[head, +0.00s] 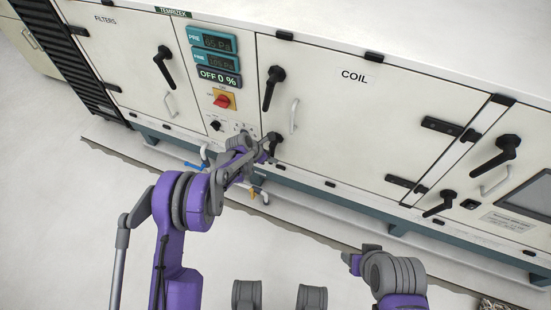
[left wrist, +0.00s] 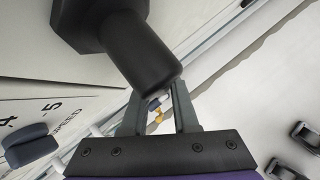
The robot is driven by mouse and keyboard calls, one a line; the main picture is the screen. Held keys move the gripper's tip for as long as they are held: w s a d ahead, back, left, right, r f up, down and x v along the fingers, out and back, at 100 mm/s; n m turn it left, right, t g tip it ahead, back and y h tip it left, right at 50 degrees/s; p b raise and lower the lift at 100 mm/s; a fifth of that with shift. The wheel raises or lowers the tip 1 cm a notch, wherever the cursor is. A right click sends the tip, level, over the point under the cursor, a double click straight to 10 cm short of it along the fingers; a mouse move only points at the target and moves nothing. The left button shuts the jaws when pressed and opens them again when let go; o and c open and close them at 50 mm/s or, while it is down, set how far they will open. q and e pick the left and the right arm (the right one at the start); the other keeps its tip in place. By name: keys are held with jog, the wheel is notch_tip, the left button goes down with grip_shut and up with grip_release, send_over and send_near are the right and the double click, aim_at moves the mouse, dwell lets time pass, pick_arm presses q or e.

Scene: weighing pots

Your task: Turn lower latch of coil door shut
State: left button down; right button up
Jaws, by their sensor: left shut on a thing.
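The white coil door (head: 370,120) stands flush in the cabinet front in the head view. Its lower latch (head: 274,138) is a black lever at the door's lower left corner, partly hidden by my gripper. In the left wrist view the lever (left wrist: 140,50) runs from its hub at the top left down to between the fingers. My left gripper (head: 266,158) is shut on the lever's end, and its fingers also show in the left wrist view (left wrist: 157,112). My right arm shows at the lower right of the head view, but its gripper cannot be made out.
The upper latch (head: 271,88) points down above the lower one, beside a pale door handle (head: 294,115). A red switch (head: 222,101) and a black knob (head: 215,126) sit on the panel to the left. The floor (head: 80,220) before the cabinet is mostly clear.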

pick_arm(q)
jog(key=shift+w+a+y, duration=0.2)
jog(key=shift+a+y, duration=0.35)
jog(key=shift+y, duration=0.15)
jog(key=c, duration=0.7)
grip_release()
jog(key=shift+r, duration=0.15)
jog(key=p+v, duration=0.2)
jog(key=v, duration=0.8)
jog(key=shift+s+a+r, duration=0.1)
jog(key=shift+s+r, duration=0.1)
jog(key=shift+s, duration=0.15)
